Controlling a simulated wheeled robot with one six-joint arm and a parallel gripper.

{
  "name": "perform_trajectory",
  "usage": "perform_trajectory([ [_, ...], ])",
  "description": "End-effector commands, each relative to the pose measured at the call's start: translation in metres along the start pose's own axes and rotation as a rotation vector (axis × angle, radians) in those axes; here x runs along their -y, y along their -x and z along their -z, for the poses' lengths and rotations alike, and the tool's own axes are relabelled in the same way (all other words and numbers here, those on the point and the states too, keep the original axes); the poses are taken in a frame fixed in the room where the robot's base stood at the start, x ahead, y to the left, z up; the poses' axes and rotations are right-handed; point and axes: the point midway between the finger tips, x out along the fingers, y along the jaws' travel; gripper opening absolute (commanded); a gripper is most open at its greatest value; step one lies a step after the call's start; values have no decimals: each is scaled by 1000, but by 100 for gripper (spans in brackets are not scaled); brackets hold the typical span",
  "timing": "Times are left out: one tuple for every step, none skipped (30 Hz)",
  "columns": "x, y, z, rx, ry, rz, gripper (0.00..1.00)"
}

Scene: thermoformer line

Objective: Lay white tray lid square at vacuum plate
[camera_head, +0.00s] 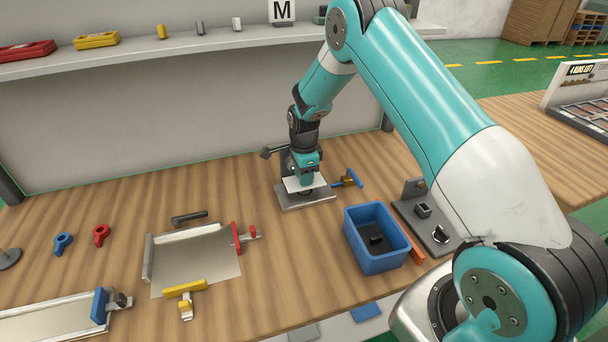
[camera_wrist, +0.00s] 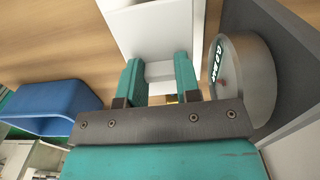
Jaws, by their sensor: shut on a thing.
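My gripper (camera_head: 307,180) points down at the back middle of the bench and is shut on a flat white piece, the tray lid (camera_head: 293,185). In the wrist view the white lid (camera_wrist: 145,32) lies between and beyond the two teal fingers (camera_wrist: 158,72). Below the gripper in the head view is a grey metal base (camera_head: 312,203), which looks like the vacuum plate. The lid is over this base; my gripper hides part of both, and I cannot tell whether they touch or are square.
A round gauge (camera_wrist: 240,80) is close to the right finger. A blue-handled valve (camera_head: 352,179) is right of the base. A blue bin (camera_head: 378,262) stands nearer, with a dark fixture (camera_head: 425,230) beside it. A clamped metal sheet (camera_head: 200,262) lies left. Wood between is clear.

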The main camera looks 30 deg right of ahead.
Motion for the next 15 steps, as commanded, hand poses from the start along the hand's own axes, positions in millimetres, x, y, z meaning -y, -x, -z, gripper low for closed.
perform_trajectory([
  [0,-2,0,0,0,0,0],
  [0,-2,0,0,0,0,0],
  [0,-3,0,0,0,0,0],
  [0,-4,0,0,0,0,0],
  [0,-5,0,0,0,0,0],
  [0,-6,0,0,0,0,0],
  [0,-7,0,0,0,0,0],
  [0,-8,0,0,0,0,0],
  [0,-8,0,0,0,0,0],
  [0,-9,0,0,0,0,0],
  [0,-10,0,0,0,0,0],
  [0,-11,0,0,0,0,0],
  [0,-12,0,0,0,0,0],
  [0,-12,0,0,0,0,0],
  [0,-14,0,0,0,0,0],
])
